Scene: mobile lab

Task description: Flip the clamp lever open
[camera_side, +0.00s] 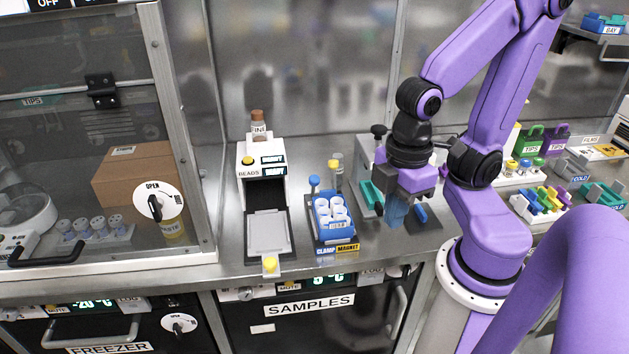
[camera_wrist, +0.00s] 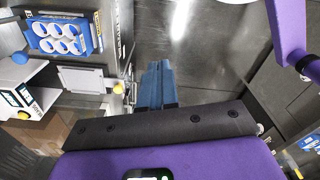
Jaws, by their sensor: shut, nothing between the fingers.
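A blue tube rack (camera_side: 351,238) with several white-capped tubes stands on the bench, with a blue CLAMP label and a yellow MAGNET label at its front. An upright lever with a blue knob (camera_side: 314,181) stands at its back left corner; I take it for the clamp lever. In the wrist view the rack (camera_wrist: 92,38) is at upper left, with a blue knob (camera_wrist: 20,57) beside it. My gripper (camera_side: 396,222) is right of the rack, apart from it and the lever. Its blue fingers are together and empty, also in the wrist view (camera_wrist: 157,66).
A white bead dispenser (camera_side: 248,170) with a grey tray stands left of the rack. A grey device with a teal part (camera_side: 371,194) is behind my gripper, and a blue handle (camera_side: 420,213) is close to the fingers. The bench's front edge runs just before the rack.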

